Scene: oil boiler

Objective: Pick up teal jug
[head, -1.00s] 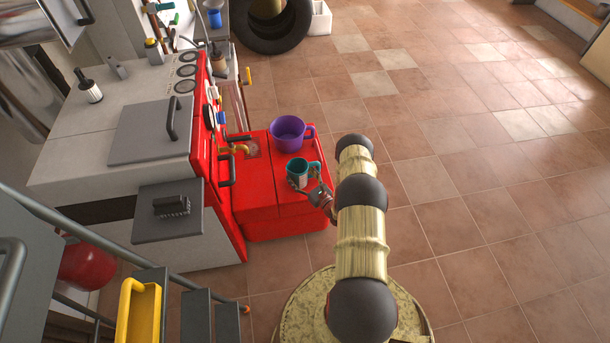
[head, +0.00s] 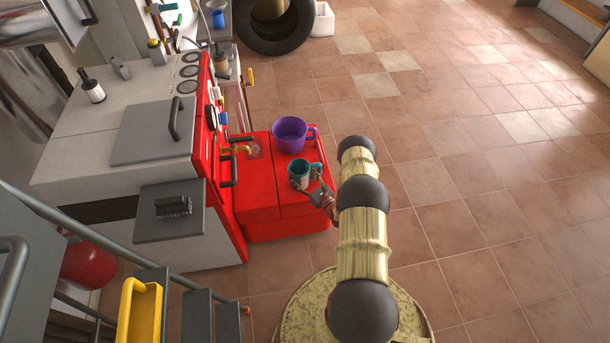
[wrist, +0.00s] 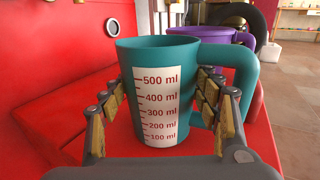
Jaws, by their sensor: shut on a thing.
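The teal jug (head: 300,175) stands upright on the red box, with its handle toward the right; I cannot tell whether its base touches the top. In the wrist view the teal jug (wrist: 178,92) fills the middle and shows a white measuring scale in ml. My gripper (head: 316,190) reaches it from the front right. In the wrist view my gripper (wrist: 163,115) has one padded finger on each side of the jug, shut on its body. The right finger passes near the handle.
A purple jug (head: 291,133) stands just behind the teal one on the red box (head: 262,205). The red boiler front (head: 212,165) rises to the left with a tap and handles. The tiled floor (head: 480,200) to the right is open.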

